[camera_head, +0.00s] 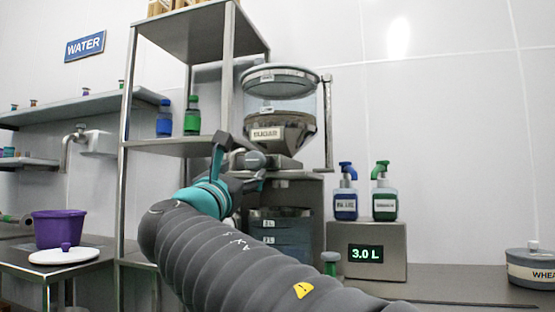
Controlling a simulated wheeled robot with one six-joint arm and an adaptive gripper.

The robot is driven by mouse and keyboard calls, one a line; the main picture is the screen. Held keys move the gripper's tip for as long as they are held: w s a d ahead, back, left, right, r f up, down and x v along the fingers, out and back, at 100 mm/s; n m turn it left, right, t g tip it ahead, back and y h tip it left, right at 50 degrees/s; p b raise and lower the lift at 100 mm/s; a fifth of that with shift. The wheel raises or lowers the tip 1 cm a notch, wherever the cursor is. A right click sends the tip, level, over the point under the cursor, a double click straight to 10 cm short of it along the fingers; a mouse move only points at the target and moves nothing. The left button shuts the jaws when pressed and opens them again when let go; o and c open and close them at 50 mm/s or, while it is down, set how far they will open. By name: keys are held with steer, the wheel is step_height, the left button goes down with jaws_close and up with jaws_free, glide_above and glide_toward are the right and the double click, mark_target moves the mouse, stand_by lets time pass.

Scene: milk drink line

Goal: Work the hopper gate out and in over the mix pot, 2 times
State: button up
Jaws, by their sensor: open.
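The mix pot (281,238), clear with level marks, stands below the hopper inside the dark stand. My arm hides its lower part.
A grey box (367,250) reading 3.0 L stands right of the stand, with a blue bottle (345,200) and a green bottle (384,200) on it. A metal shelf (170,145) is left of the gripper. A purple pot (59,230) stands far left.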

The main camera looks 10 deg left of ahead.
mark_target(253, 163)
steer(key=p+x, duration=0.2)
steer(key=x, duration=0.6)
steer(key=shift+w, duration=0.2)
steer(key=shift+c, duration=0.3)
steer(key=shift+d, duration=0.1)
jaws_close()
